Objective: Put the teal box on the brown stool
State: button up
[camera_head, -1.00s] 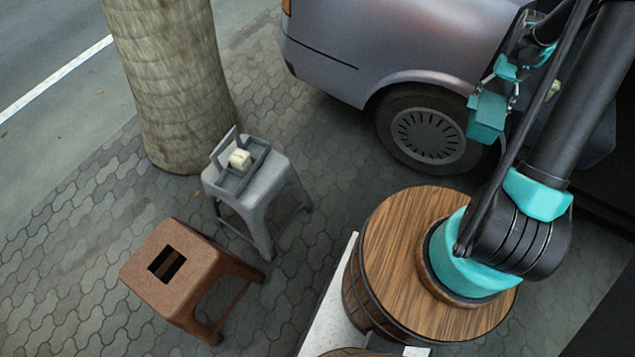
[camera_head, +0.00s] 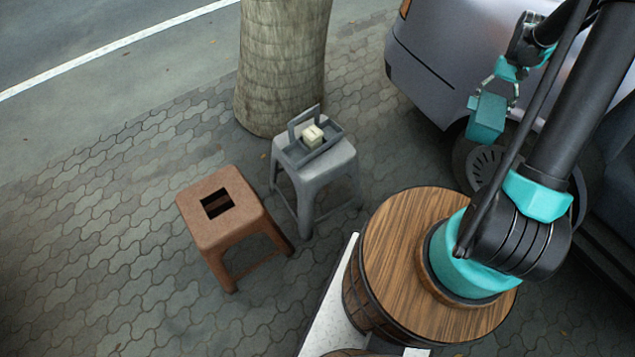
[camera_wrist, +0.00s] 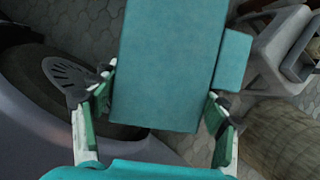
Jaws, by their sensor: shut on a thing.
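The teal box (camera_head: 487,118) is held up in the air at the upper right of the head view, in front of the parked car. My gripper (camera_head: 497,92) is shut on it from above. In the wrist view the teal box (camera_wrist: 168,65) fills the middle, between the two fingers of my gripper (camera_wrist: 158,112). The brown stool (camera_head: 222,208) stands upright on the paving, left of centre in the head view, well apart from the box. Its seat has a dark slot and nothing lies on it.
A tree trunk (camera_head: 282,70) rises behind. The car (camera_head: 440,55) is close to my arm. Paving left of the brown stool is clear.

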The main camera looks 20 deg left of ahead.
aim_at(217, 204)
jog(key=i+l+u, duration=0.15)
jog(key=u, duration=0.3)
jog(key=i+l+u, duration=0.1)
jog(key=l+u, duration=0.2)
jog(key=u, duration=0.15)
jog(key=i+l+u, duration=0.1)
jog(key=l+u, duration=0.2)
jog(key=u, duration=0.15)
jog(key=l+u, duration=0.25)
jog(key=u, duration=0.2)
jog(key=l+u, duration=0.45)
jog(key=k+l+u, duration=0.1)
jog(key=u, duration=0.35)
